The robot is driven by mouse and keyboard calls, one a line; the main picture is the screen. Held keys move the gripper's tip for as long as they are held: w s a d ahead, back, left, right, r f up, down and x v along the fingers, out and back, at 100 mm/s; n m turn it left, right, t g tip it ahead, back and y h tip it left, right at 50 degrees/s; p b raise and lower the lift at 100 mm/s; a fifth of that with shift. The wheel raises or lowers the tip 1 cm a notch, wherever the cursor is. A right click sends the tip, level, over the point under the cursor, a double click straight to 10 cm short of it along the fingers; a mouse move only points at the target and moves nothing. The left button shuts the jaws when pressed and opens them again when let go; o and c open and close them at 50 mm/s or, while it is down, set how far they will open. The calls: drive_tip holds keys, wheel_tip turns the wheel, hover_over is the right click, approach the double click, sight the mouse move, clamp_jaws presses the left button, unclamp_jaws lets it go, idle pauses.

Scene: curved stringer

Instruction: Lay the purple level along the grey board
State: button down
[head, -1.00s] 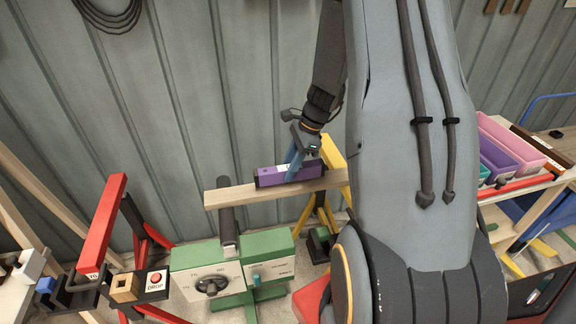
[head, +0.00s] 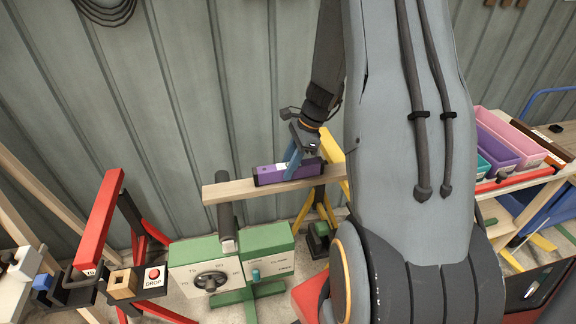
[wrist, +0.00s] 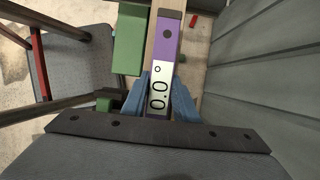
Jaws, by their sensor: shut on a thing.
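The purple level (head: 270,174) lies lengthwise along a pale wood-coloured board (head: 235,190); no grey board shows. My gripper (head: 291,170) is shut on the level near its middle, from above. In the wrist view the level (wrist: 168,48) runs in line with the board (wrist: 150,45), and its white display reads 0.0°. My gripper's blue fingers (wrist: 158,100) stand on both sides of it. The level looks to be on the board or very close above; I cannot tell whether it touches. My arm hides the board's right end in the head view.
A green machine (head: 205,250) with a dial and dark post stands in front of the board. A red stand (head: 102,220) and a DROP button (head: 154,274) are at the left. Coloured bins (head: 500,150) sit at the right.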

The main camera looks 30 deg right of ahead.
drive_tip(key=shift+f, duration=0.25)
drive_tip(key=c, duration=1.3)
unclamp_jaws()
drive_tip(key=shift+c, duration=0.2)
drive_tip(key=b+v, duration=0.1)
drive_tip(key=v, duration=0.6)
drive_tip(key=shift+d+r, duration=0.15)
drive_tip(key=shift+r, duration=0.2)
drive_tip(key=s+a+r+n+h, duration=0.2)
drive_tip(key=s+a+n, duration=0.5)
drive_tip(key=a+n, duration=0.2)
drive_tip(key=s+a+r+n+h, duration=0.2)
drive_tip(key=s+a+n, duration=0.5)
drive_tip(key=n, duration=0.5)
drive_tip(key=shift+s+a+r, duration=0.25)
drive_tip(key=shift+a, duration=0.65)
